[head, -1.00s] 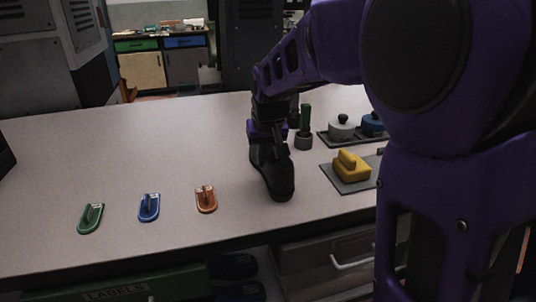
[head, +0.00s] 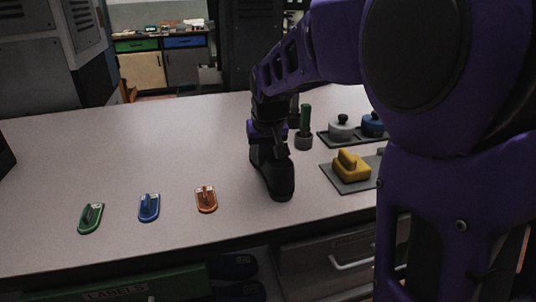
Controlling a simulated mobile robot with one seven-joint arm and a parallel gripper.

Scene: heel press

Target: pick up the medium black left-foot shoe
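A black shoe (head: 275,182) stands on the bench top right of the middle, its toe toward the front edge. My gripper (head: 268,142) is directly above the shoe's heel end and appears to touch or overlap its upper opening. Its fingertips are dark against the dark shoe, so I cannot tell whether they are closed on it. The shoe's size and foot side cannot be read from this view.
A yellow block (head: 351,166) on a grey plate, a green-handled tool (head: 304,130) and grey and blue knobbed weights stand right.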

